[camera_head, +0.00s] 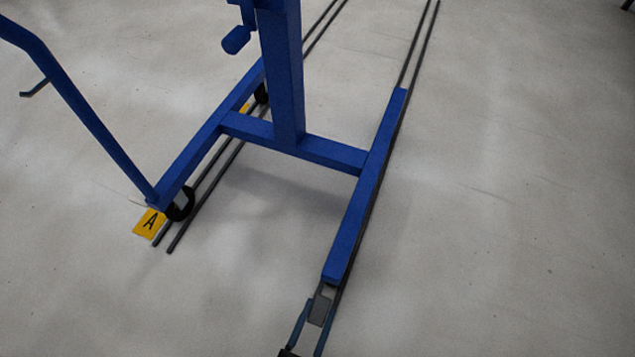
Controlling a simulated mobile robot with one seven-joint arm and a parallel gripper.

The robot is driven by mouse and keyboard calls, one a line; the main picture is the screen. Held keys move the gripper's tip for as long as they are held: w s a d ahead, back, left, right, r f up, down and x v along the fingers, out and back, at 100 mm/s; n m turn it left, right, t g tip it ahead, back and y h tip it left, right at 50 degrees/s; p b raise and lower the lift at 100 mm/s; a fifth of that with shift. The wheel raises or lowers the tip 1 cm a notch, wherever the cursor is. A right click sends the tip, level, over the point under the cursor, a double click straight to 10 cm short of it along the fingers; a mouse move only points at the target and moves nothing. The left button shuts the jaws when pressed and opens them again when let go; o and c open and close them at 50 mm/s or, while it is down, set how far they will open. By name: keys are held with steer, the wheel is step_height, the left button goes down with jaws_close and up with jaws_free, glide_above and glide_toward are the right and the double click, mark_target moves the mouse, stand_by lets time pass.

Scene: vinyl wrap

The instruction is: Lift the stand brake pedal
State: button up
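The blue stand (282,80) is upright on the floor, with two long base beams joined by a crossbar. A small grey plate (319,308), which looks like the brake pedal, juts from the near end of the right beam (365,200) and tilts down towards me. At the bottom edge, two slim blue-grey bars with a dark part at their base look like my gripper (310,315). Its fingers lie to the left and right of the plate, very close to it. I cannot tell whether they touch it. The rest of my arm is out of view.
Dark paired rails (205,200) run along the floor under the beams. A blue slanted handle (85,115) rises at the left. A black wheel (181,206) and a yellow "A" marker (149,222) are by the left beam's near end. The right floor is clear.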

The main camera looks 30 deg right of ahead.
jaws_close()
steer(key=shift+r+p, duration=0.1)
steer(key=shift+p, duration=0.2)
steer(key=shift+r+p, duration=0.35)
steer(key=shift+p, duration=0.55)
steer(key=r+g+y+p, duration=0.1)
steer(key=y+p, duration=0.1)
steer(key=p, duration=0.2)
steer(key=shift+p, duration=0.35)
steer(key=g+y+p, duration=0.1)
steer(key=p, duration=0.2)
steer(key=r+g+y+p, duration=0.1)
steer(key=p, duration=0.2)
steer(key=shift+f+y+p, duration=0.1)
steer(key=shift+y+p, duration=0.2)
steer(key=shift+p, duration=0.6)
steer(key=shift+w+f+g, duration=0.1)
steer(key=shift+g, duration=0.3)
